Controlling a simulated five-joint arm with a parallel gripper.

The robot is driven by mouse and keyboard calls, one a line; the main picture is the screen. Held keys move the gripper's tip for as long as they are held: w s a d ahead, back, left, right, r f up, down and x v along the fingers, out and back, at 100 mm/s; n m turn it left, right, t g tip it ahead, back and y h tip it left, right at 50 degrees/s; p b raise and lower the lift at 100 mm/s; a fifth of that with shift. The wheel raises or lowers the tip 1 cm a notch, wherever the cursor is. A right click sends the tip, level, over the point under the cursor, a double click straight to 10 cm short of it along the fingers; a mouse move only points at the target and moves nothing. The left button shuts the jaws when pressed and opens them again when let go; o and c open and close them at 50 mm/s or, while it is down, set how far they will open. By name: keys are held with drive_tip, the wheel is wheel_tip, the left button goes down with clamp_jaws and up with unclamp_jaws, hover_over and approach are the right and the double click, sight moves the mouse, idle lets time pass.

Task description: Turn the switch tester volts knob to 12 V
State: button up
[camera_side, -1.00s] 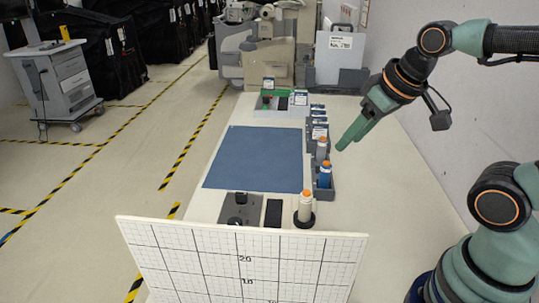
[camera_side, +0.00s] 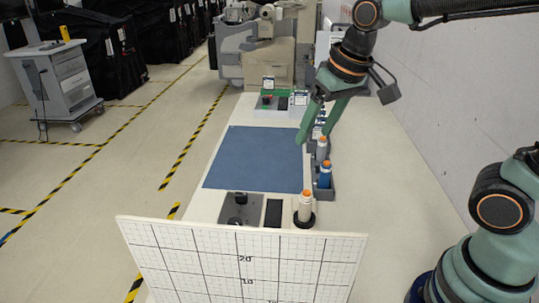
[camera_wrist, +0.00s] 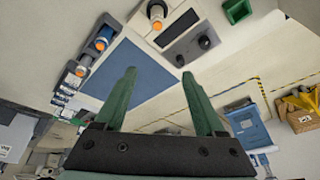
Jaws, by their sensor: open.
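A grey panel with two dark knobs (camera_side: 251,210) sits at the near end of the white table, behind the grid board. It also shows in the wrist view (camera_wrist: 191,49), top centre, with its knobs side by side. No writing or pointer on it is legible, so I cannot tell the volts setting or confirm that it is the switch tester. My gripper (camera_side: 313,137) has green fingers, spread and empty, above the right edge of the blue mat. It is well away from the panel. In the wrist view, the gripper (camera_wrist: 159,74) has nothing between its fingertips.
A blue mat (camera_side: 253,158) covers the middle of the table. Bottles with orange caps (camera_side: 305,207) stand along the right side, with labelled bins behind. A black pad (camera_side: 273,213) lies beside the panel. A grid board (camera_side: 245,265) stands in front. A green-based item (camera_side: 267,101) sits at the far end.

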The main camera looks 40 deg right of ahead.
drive_tip(key=w+a+f+g, duration=0.2)
drive_tip(key=w+a+f, duration=0.1)
drive_tip(key=w+a, duration=0.35)
drive_tip(key=m+g, duration=0.2)
approach(234, 221)
wheel_tip(234, 221, down, 9)
drive_tip(key=shift+s+a+r, duration=0.1)
drive_tip(key=shift+s, duration=0.05)
clamp_jaws()
